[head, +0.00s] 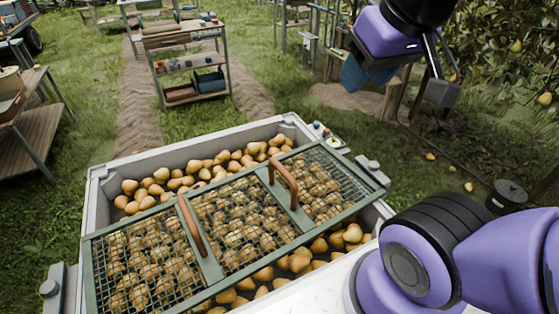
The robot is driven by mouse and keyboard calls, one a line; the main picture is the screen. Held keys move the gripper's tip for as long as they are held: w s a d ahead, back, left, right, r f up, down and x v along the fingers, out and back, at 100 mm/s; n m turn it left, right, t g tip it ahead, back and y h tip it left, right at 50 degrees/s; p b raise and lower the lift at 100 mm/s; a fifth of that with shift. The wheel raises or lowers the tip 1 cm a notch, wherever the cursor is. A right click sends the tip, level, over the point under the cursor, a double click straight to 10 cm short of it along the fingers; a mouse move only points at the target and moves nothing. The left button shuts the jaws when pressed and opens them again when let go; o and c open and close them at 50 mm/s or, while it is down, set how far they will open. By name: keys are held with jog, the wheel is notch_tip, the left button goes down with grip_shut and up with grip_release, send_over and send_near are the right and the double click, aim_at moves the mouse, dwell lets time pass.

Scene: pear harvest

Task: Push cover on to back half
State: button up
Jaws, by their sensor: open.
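The cover (211,265) is a green frame with wire mesh and two brown handles. It lies askew across the grey bin (108,172) of pears, with its right end resting over the bin's right rim. Pears (180,178) lie uncovered in a strip behind the cover, and more show along its front edge. My gripper (428,85) is open and empty at the upper right, high above and apart from the cover. One dark grey finger shows clearly; the other is hard to make out.
Small items (325,134) sit on the bin's back right corner. A wooden cart (190,68) with shelves stands behind on the grass, and a wooden table (30,115) stands at left. A dark pot (507,196) is on the ground at right, near a pear tree.

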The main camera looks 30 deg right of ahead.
jog(key=shift+o, duration=1)
jog(key=w+d+f+n+g+h, duration=0.1)
jog(key=w+d+f+n, duration=0.1)
jog(key=w+f+n, duration=0.35)
jog(key=w+d+f+n+g+h, duration=0.1)
jog(key=w+f+n, duration=0.2)
jog(key=w+n, duration=0.5)
jog(key=w+d+f+n+g+h, duration=0.15)
jog(key=w+f+n, duration=0.25)
jog(key=w, duration=0.6)
jog(key=w+f+n, duration=0.3)
jog(key=f+n, duration=0.3)
jog(key=f, duration=0.5)
jog(key=w+f+n+g+y, duration=0.1)
jog(key=w+f+n, duration=0.2)
jog(key=f+n, duration=0.4)
jog(key=w+f+n, duration=0.4)
jog(key=f+n, duration=0.2)
jog(key=f, duration=0.9)
jog(key=shift+f+n, duration=0.25)
jog(key=shift+n, duration=0.1)
jog(key=shift+d+g, duration=0.1)
jog(key=shift+g, duration=0.15)
